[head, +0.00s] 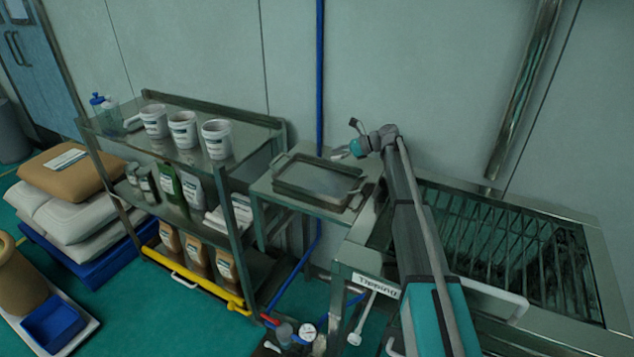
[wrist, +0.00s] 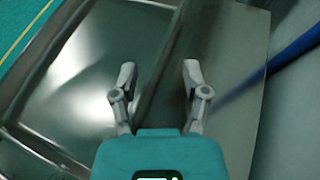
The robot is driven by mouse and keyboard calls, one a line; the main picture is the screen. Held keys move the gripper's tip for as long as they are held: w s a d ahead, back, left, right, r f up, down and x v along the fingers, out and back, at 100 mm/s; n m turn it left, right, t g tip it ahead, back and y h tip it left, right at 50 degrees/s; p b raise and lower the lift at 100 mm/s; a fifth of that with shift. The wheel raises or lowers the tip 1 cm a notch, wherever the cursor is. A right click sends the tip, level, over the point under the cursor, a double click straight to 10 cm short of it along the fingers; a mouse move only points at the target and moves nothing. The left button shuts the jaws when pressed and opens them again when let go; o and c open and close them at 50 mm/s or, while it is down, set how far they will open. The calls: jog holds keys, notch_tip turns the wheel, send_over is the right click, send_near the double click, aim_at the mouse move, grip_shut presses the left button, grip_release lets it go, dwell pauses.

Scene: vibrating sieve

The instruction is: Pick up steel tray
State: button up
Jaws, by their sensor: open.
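The steel tray (head: 318,181) is a shallow rectangular grey tray with raised rims. It lies flat and empty on a small metal side table (head: 263,187) between the shelf rack and the sieve. In the wrist view the tray (wrist: 88,85) fills the left half, and its long rim runs up the middle. My gripper (head: 346,139) is open and empty above the tray's back right part. In the wrist view my gripper (wrist: 157,75) has its two fingers spread, with the tray's rim passing between them in the picture. I cannot tell how high the fingertips are above it.
The sieve with a barred grate (head: 490,240) stands to the right. A shelf rack (head: 180,150) at left holds white tubs (head: 184,129) and bags. A blue pipe (head: 320,70) runs up the wall behind the side table and shows at right in the wrist view (wrist: 295,50).

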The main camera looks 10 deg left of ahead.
aim_at(321, 165)
jog(key=shift+a, duration=0.2)
jog(key=shift+b+x, duration=1.05)
jog(key=shift+x, duration=1.6)
grip_shut()
